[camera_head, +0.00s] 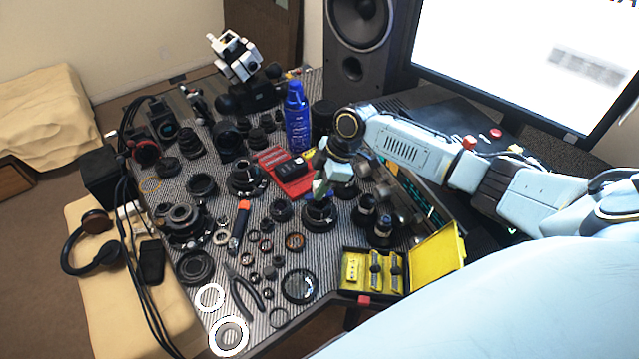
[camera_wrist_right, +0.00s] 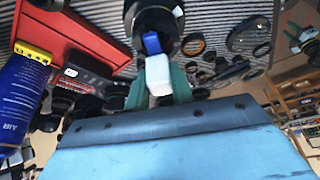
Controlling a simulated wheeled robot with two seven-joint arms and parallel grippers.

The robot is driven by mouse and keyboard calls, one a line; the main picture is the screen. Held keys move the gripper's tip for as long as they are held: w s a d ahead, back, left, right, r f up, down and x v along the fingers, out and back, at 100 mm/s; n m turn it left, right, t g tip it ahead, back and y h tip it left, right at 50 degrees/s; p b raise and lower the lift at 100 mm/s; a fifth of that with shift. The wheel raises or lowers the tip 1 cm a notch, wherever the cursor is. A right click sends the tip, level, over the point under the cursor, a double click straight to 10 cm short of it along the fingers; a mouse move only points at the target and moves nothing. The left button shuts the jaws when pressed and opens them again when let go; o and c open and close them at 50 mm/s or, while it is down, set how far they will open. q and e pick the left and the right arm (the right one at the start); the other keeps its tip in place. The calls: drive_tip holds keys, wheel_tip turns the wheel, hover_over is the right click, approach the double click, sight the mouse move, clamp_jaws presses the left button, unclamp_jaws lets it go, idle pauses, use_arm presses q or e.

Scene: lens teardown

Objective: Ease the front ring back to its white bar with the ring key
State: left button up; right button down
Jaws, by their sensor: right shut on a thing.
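My right gripper (camera_head: 321,188) reaches in from the right and points down over a black lens (camera_head: 319,214) on the striped mat. In the right wrist view its green fingers (camera_wrist_right: 157,80) are shut on a small tool with a white body (camera_wrist_right: 158,76) and a blue end (camera_wrist_right: 152,43), which I take to be the ring key. The blue end is at the black lens barrel (camera_wrist_right: 150,14); I cannot tell whether it touches. The front ring is not distinct from the barrel, and I cannot make out the white bar. My left gripper is not in view.
A blue air can (camera_head: 297,118) and a red case (camera_head: 290,178) stand behind the gripper. An open yellow box (camera_head: 371,291) lies at the front right. Lens parts, pliers (camera_head: 244,292) and white rings (camera_head: 229,336) crowd the mat (camera_head: 325,262). A monitor (camera_head: 525,65) stands at the back right.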

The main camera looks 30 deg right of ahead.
idle(0.8)
drive_tip(key=shift+f, duration=0.8)
idle(1.0)
